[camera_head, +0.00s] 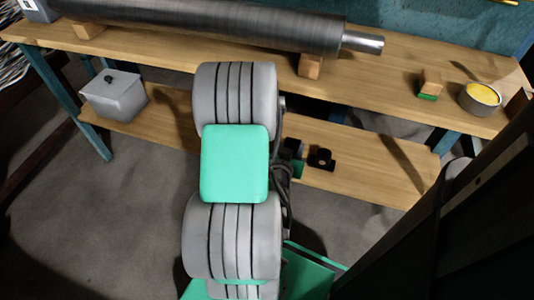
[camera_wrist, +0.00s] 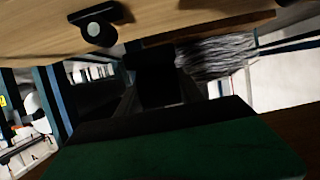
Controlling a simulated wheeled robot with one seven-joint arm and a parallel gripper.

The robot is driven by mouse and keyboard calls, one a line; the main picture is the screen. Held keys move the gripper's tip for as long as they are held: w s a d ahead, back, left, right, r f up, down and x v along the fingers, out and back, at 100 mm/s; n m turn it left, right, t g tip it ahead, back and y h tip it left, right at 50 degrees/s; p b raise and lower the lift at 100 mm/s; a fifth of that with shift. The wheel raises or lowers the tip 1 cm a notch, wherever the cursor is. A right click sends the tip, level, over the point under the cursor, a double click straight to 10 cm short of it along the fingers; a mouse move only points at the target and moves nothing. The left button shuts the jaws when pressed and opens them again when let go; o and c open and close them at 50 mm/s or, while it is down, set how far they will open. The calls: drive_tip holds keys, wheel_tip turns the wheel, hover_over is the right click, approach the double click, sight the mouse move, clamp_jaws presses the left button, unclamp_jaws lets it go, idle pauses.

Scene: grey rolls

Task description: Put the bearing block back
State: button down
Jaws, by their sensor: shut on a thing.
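My gripper (camera_wrist: 157,98) is shut on a dark block (camera_wrist: 154,66), which I take to be the bearing block; shadow hides its details. In the head view my arm hides most of the gripper, and only dark parts show beside the arm over the lower shelf. A second black block (camera_head: 322,158) with a round face is on the lower shelf (camera_head: 375,178), just right of the gripper. A black block with a round grey face also shows against wood in the wrist view (camera_wrist: 98,26).
A long grey roll (camera_head: 215,22) lies on wooden supports on the bench top (camera_head: 385,80). A small wood-and-green block (camera_head: 429,84) and a yellow-filled tin (camera_head: 480,98) stand at its right. A grey lidded box (camera_head: 115,98) is on the lower shelf at left.

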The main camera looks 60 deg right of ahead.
drive_tip(key=w+d+f+b, duration=0.2)
drive_tip(key=w+f, duration=0.1)
drive_tip(key=w+d+f+b, duration=0.2)
drive_tip(key=w+f, duration=0.1)
drive_tip(key=w, duration=0.1)
drive_tip(key=w+d+f+b, duration=0.2)
drive_tip(key=w+d+f, duration=0.1)
drive_tip(key=shift+w+d+b, duration=0.1)
drive_tip(key=shift+w+b, duration=0.05)
drive_tip(key=shift+b, duration=0.2)
drive_tip(key=f+b, duration=0.2)
drive_tip(key=f, duration=0.1)
drive_tip(key=shift+w+d+f, duration=0.1)
drive_tip(key=shift+w+f, duration=0.1)
drive_tip(key=shift+f, duration=0.1)
drive_tip(key=shift+r, duration=0.2)
drive_tip(key=c, duration=1.2)
unclamp_jaws()
drive_tip(key=shift+f, duration=0.25)
drive_tip(key=shift+c, duration=0.2)
drive_tip(key=o, duration=0.5)
drive_tip(key=shift+r, duration=0.1)
